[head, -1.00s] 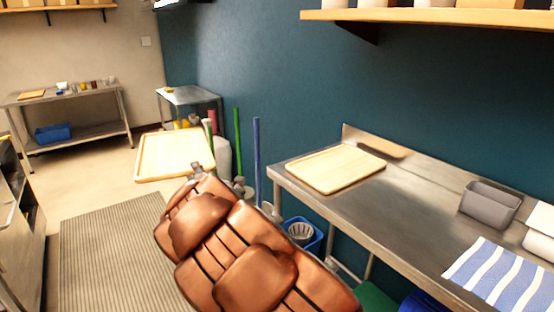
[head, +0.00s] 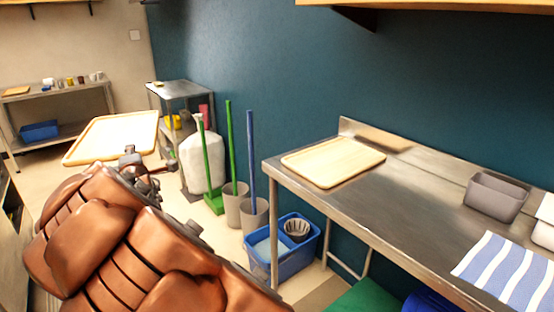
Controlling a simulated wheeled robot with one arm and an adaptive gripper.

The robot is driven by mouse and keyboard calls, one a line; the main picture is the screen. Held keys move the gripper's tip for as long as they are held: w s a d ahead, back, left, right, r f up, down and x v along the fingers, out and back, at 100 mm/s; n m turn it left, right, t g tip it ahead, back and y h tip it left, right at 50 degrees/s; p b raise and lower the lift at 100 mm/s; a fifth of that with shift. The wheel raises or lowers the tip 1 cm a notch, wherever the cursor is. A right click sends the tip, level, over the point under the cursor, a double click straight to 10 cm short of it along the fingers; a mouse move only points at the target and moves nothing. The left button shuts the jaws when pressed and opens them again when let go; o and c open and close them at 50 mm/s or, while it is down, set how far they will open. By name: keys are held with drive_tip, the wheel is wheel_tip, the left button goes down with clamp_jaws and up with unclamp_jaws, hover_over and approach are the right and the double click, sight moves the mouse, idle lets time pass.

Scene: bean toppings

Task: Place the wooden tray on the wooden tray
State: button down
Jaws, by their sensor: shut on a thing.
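One wooden tray (head: 112,138) is held out in the air at the left, ahead of my copper-coloured arm. My gripper (head: 135,158) is shut on its near right edge; the fingers are small and partly hidden. The held tray is tilted a little in the picture. A second wooden tray (head: 333,162) lies flat and empty on the left end of the steel counter, well to the right of the held tray and apart from it.
The steel counter (head: 400,205) also bears a grey bin (head: 495,196) and a blue-striped cloth (head: 505,270). Brooms in grey buckets (head: 254,213) and a blue tub (head: 284,255) stand on the floor left of the counter. A shelf (head: 430,5) hangs above.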

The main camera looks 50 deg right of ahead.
drive_tip(key=s+d+f+m+g+h+b, duration=0.15)
drive_tip(key=s+d+m+g+h, duration=0.25)
drive_tip(key=s+d, duration=0.55)
drive_tip(key=s+d+m+g+h+b, duration=0.2)
drive_tip(key=s+d+m+g+h, duration=0.25)
drive_tip(key=s+d, duration=0.45)
drive_tip(key=s+d+f+m+g+h+b, duration=0.1)
drive_tip(key=s+d+f+m+g+b, duration=0.25)
drive_tip(key=s, duration=0.65)
drive_tip(key=s+d+f+m+g+h+p, duration=0.15)
drive_tip(key=s+f+g, duration=0.25)
drive_tip(key=s+g, duration=0.45)
drive_tip(key=shift+w+d+f+m+t+y+p, duration=0.15)
drive_tip(key=shift+w+d+f+t+p, duration=0.25)
drive_tip(key=shift+w+d+f+p, duration=1.2)
drive_tip(key=shift+w+d+f+m+t+y+p, duration=0.25)
drive_tip(key=shift+w+d+p, duration=0.65)
drive_tip(key=shift+d, duration=1.65)
drive_tip(key=shift+w+d+f+m+t+h+p, duration=0.1)
drive_tip(key=shift+w+d+f+t+p, duration=0.6)
drive_tip(key=shift+d+p, duration=1.15)
drive_tip(key=c, duration=1.5)
unclamp_jaws()
drive_tip(key=shift+w+d+g+b, duration=0.2)
drive_tip(key=shift+d+g+b, duration=0.1)
drive_tip(key=shift+g, duration=0.1)
drive_tip(key=shift+o, duration=0.8)
